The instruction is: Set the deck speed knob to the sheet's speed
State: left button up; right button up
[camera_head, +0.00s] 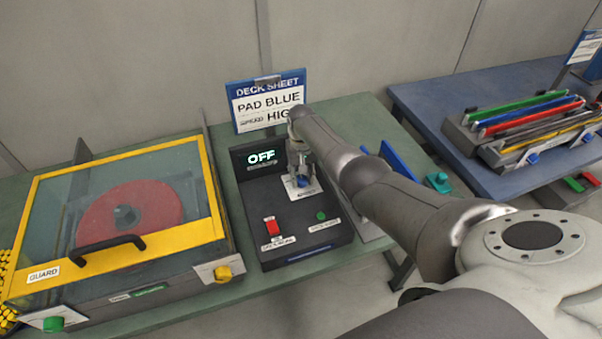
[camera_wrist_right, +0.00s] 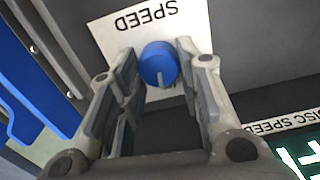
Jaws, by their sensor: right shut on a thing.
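The deck sheet (camera_head: 268,104) stands behind the table's control box and reads PAD BLUE and SPEED HIG; my right arm covers the end of the last word. The black control box (camera_head: 333,233) has a display (camera_head: 262,157) reading OFF. My right gripper (camera_head: 302,178) is over the box's SPEED plate (camera_head: 290,188). In the right wrist view the blue speed knob (camera_wrist_right: 158,64) sits between the fingers, on the white SPEED plate (camera_wrist_right: 190,22). The right gripper is shut on the knob. The knob's pointer is hard to read. My left gripper is not in view.
A glass guard with yellow frame (camera_head: 215,190) covers a red disc (camera_head: 120,220) at left. A blue table (camera_head: 430,100) at right holds a rack of coloured bars (camera_head: 520,115).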

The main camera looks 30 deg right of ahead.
aim_at(302, 177)
jog(key=m+p, duration=0.1)
jog(key=m, duration=0.4)
jog(key=shift+r+m, duration=0.1)
jog(key=shift+m, duration=0.2)
jog(key=shift+d+m, duration=0.15)
jog(key=shift+m, duration=2.15)
jog(key=o, duration=1)
jog(key=shift+s, duration=0.1)
notch_tip(302, 177, up, 12)
